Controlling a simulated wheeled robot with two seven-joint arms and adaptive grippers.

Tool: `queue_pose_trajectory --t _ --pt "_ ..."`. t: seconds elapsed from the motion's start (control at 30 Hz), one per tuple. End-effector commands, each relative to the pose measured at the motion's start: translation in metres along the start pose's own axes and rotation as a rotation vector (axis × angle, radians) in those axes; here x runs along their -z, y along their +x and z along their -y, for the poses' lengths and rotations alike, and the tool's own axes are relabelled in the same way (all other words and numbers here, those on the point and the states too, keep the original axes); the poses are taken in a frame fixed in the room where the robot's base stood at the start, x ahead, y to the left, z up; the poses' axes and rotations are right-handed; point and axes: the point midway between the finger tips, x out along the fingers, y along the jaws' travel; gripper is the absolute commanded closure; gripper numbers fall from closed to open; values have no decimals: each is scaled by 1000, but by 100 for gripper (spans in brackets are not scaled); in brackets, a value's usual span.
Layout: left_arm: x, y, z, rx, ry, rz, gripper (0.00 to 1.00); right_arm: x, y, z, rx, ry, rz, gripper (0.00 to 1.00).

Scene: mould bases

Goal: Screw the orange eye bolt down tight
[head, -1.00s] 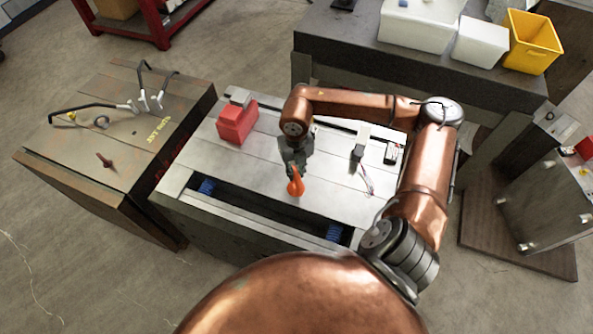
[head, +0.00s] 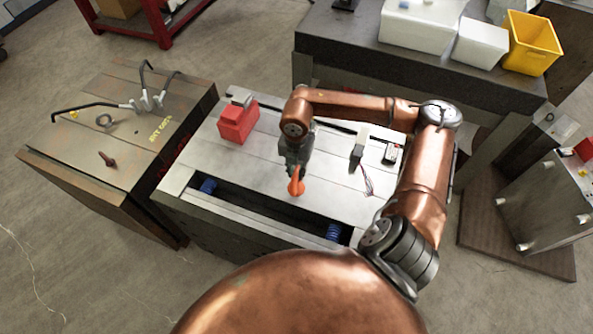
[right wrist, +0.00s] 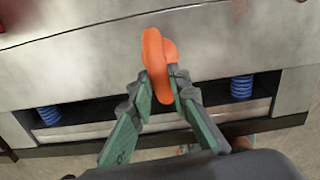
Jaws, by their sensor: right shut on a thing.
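The orange eye bolt (head: 296,187) stands at the front part of the top plate of the grey mould base (head: 255,172), near the dark slot. My right gripper (head: 297,172) reaches down over it and is shut on it. In the right wrist view the eye bolt (right wrist: 159,65) shows its orange ring between the two green-padded fingers (right wrist: 162,100). Its shank is hidden, so I cannot tell how deep it sits. My left gripper is not in view.
A red block (head: 238,122) and a black device with wires (head: 358,153) sit on the same plate. Left stands a rusty mould base (head: 95,145) with hooks and a bolt. Behind is a dark bench (head: 400,60) with white bins and a yellow bin (head: 530,42).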

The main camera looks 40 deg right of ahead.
Motion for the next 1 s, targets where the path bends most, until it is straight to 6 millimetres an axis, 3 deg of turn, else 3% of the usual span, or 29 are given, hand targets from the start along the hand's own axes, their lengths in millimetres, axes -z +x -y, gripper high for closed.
queue_pose_trajectory --t 0.23,0.53,0.57,0.6,0.83,1.0 --pt "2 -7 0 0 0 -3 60 2 1 0 2 213 -4 100" --pt "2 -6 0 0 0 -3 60 2 2 0 2 244 -4 100" --pt "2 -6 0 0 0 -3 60 2 2 0 2 244 -4 82" --pt "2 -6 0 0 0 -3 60 2 2 0 2 243 -4 79" --pt "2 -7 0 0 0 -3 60 1 1 0 1 244 -2 63" --pt "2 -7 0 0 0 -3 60 0 1 0 1 244 -1 63"
